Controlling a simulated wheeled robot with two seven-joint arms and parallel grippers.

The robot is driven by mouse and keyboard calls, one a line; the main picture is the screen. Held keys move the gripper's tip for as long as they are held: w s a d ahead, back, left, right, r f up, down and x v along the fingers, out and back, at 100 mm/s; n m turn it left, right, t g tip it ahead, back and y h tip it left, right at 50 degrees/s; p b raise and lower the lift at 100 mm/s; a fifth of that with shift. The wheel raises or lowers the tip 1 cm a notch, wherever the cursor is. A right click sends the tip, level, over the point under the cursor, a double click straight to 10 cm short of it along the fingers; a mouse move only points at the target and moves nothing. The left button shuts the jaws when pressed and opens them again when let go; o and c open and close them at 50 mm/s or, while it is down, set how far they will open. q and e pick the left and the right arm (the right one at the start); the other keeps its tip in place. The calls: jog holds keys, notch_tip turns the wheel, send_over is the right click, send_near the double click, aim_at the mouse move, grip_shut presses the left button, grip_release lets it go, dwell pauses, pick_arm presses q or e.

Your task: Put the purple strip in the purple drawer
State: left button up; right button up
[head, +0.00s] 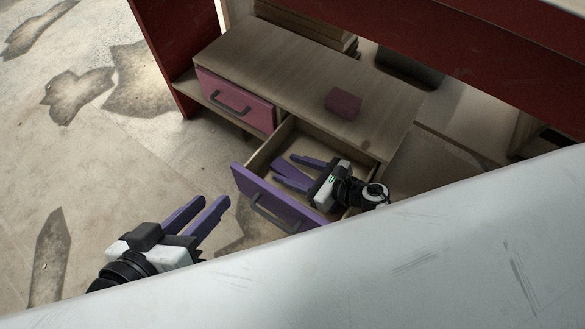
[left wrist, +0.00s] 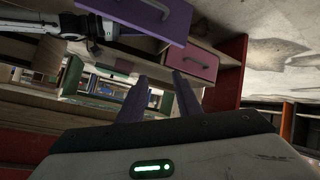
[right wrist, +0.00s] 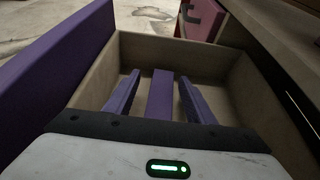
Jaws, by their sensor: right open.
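The purple drawer (head: 262,193) is pulled open, and its front and inside show in the head view. The purple strip (right wrist: 160,95) lies inside the drawer, apart from its walls. My right gripper (right wrist: 158,84) reaches down into the drawer and is open. Its two purple fingers stand on either side of the strip, with gaps showing between. In the head view the right gripper's fingers partly crowd the strip (head: 285,168). My left gripper (head: 205,205) is open and empty, out in front of the drawer above the floor. It also shows in the left wrist view (left wrist: 158,84).
A closed pink drawer (head: 235,98) sits to the left of the purple one. A dark pink block (head: 343,102) rests on the wooden cabinet top (head: 290,75). A red frame (head: 175,60) surrounds the cabinet. A pale surface (head: 450,250) covers the lower right. Floor is free at left.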

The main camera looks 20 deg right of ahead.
jog(key=shift+r+p, duration=0.65)
jog(key=shift+s+d+r+p, duration=0.25)
jog(key=shift+s+d+p, duration=0.05)
jog(key=shift+s+p, duration=0.1)
jog(key=p+v, duration=0.2)
jog(key=v, duration=0.9)
jog(key=shift+f, duration=0.15)
pick_arm(q)
jog(key=shift+g+y, duration=0.7)
jog(key=shift+y, duration=0.2)
jog(key=f, duration=0.1)
jog(key=a+f, duration=0.2)
jog(key=shift+s+a+f, duration=0.15)
jog(key=shift+s+f, duration=0.15)
